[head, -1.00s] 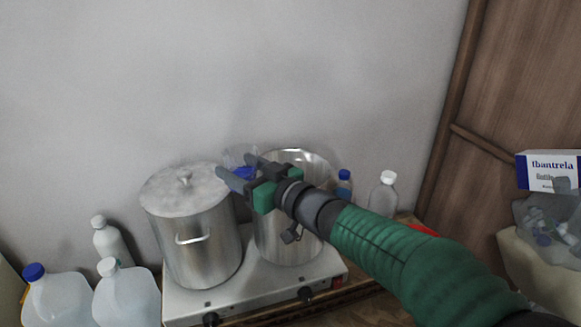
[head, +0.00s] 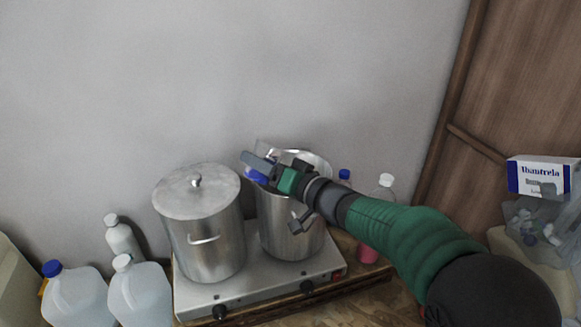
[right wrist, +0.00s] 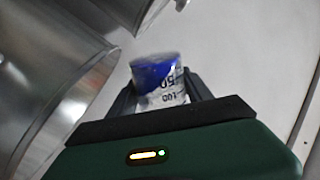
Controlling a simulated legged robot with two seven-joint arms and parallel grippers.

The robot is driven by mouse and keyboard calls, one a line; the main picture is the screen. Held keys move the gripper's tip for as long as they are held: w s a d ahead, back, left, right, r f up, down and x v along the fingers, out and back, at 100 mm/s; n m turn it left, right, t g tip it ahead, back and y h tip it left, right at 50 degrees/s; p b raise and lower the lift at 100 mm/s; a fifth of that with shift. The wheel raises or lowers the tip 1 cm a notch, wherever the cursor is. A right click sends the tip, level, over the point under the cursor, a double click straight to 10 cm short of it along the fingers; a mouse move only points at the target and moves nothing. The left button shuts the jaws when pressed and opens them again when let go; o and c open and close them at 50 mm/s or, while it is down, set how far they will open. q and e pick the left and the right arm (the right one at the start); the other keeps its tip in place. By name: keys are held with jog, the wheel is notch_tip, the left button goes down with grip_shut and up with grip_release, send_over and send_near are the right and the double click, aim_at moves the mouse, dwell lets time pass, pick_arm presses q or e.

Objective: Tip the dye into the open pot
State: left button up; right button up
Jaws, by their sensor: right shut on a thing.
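My right gripper (head: 262,165) is shut on a small clear beaker (right wrist: 165,99) with blue dye (right wrist: 155,74) in it. In the head view the beaker and the blue dye (head: 257,176) show at the upper left rim of the open steel pot (head: 292,228). The gripper hides part of the pot's mouth. In the right wrist view the beaker's marks read upside down, and the dye lies at the top end of the picture. I cannot tell how far the beaker is tilted. My left gripper is not in view.
A lidded steel pot (head: 205,240) stands left of the open pot, both on a white hot plate (head: 265,285). Jugs (head: 140,295) and a white bottle (head: 122,238) stand at left. Bottles (head: 385,186) stand behind my right arm. A box (head: 540,176) is at far right.

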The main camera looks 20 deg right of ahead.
jog(key=shift+w+r+m, duration=0.1)
jog(key=shift+r+m, duration=0.25)
jog(key=shift+m, duration=0.05)
jog(key=shift+d+r+m+p, duration=0.25)
jog(key=shift+d+m+p, duration=0.2)
jog(key=shift+m+p, duration=0.2)
jog(key=shift+d+m, duration=0.2)
jog(key=shift+m, duration=0.05)
jog(key=shift+d+f+m, duration=0.15)
jog(key=shift+m, duration=0.35)
jog(key=shift+a+f, duration=0.1)
jog(key=shift+a, duration=0.35)
jog(key=shift+m, duration=0.3)
jog(key=shift+d+m+p, duration=0.4)
jog(key=shift+m+p, duration=0.1)
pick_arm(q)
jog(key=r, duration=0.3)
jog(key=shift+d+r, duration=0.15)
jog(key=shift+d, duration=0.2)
pick_arm(e)
jog(key=shift+r, duration=0.25)
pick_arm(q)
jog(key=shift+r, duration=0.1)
pick_arm(e)
jog(key=shift+a+m, duration=0.1)
jog(key=shift+m, duration=0.2)
jog(key=shift+c, duration=0.2)
